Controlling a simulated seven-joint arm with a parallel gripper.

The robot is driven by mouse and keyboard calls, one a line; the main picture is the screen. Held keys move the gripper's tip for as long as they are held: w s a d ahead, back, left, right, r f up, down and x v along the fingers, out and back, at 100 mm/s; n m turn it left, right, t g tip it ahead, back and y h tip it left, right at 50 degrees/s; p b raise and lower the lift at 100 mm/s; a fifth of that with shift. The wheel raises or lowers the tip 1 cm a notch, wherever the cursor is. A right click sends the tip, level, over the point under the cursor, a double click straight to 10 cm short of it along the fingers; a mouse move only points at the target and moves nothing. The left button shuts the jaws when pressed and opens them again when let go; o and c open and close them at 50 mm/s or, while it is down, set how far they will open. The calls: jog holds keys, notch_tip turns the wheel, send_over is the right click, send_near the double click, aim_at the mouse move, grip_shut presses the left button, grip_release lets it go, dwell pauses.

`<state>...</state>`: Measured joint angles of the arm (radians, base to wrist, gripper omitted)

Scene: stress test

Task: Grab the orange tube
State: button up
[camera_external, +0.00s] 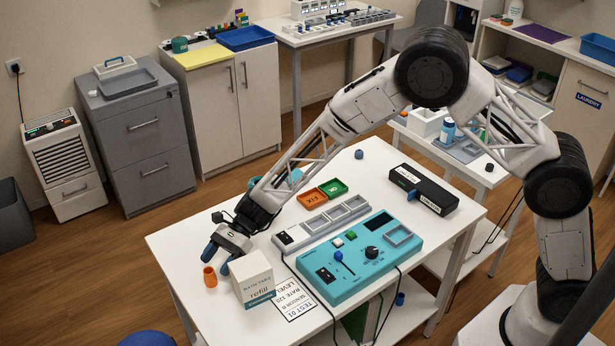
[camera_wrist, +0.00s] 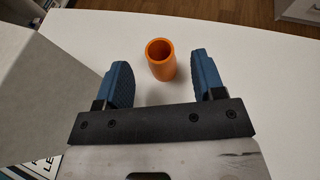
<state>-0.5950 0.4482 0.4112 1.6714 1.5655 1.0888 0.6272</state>
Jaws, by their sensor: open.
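The orange tube (camera_external: 210,277) stands upright on the white table near its front left edge. In the wrist view the tube (camera_wrist: 161,61) shows its open top and lies just beyond the gap between the fingertips, nearer the middle than either side. My gripper (camera_external: 217,260) is open, with two blue fingers apart and nothing between them. In the wrist view my gripper (camera_wrist: 160,78) has the tube ahead of it, and neither finger visibly touches the tube.
A white bath tabs box (camera_external: 253,279) stands close to the right of my gripper; its side (camera_wrist: 45,85) fills the left of the wrist view. A printed card (camera_external: 296,299) and a teal test device (camera_external: 360,260) lie farther right. The table's left corner is clear.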

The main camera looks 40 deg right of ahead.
aim_at(206, 275)
jog(key=shift+a, duration=0.1)
jog(key=shift+x, duration=2.6)
jog(key=shift+r, duration=0.15)
jog(key=c, duration=1)
notch_tip(206, 275, up, 10)
